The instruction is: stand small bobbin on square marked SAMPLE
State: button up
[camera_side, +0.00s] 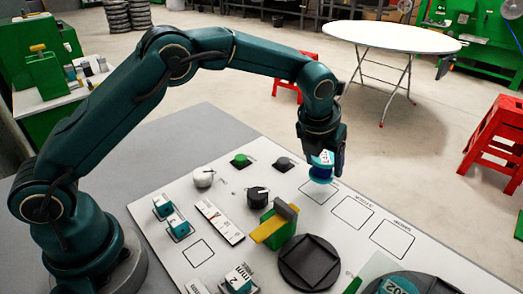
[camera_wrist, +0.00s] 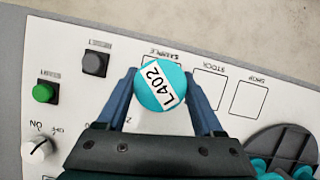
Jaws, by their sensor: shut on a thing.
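In the side view my gripper (camera_side: 322,158) points down at the far edge of the white panel. The SAMPLE square (camera_side: 317,196) is outlined on the panel just below the bobbin. In the wrist view the bobbin and fingers hide most of that square. I cannot tell how large the gap beneath the bobbin is.
The STOCK square (camera_wrist: 207,90) and another outlined square (camera_wrist: 247,99) lie beside it, both empty. A black knob (camera_side: 258,196), a green-and-yellow device (camera_side: 275,228) and a black disc (camera_side: 308,262) stand nearer.

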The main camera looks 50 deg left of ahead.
aim_at(321, 177)
jog(key=shift+f, duration=1.95)
jog(key=shift+f, duration=0.1)
jog(key=o, duration=1.5)
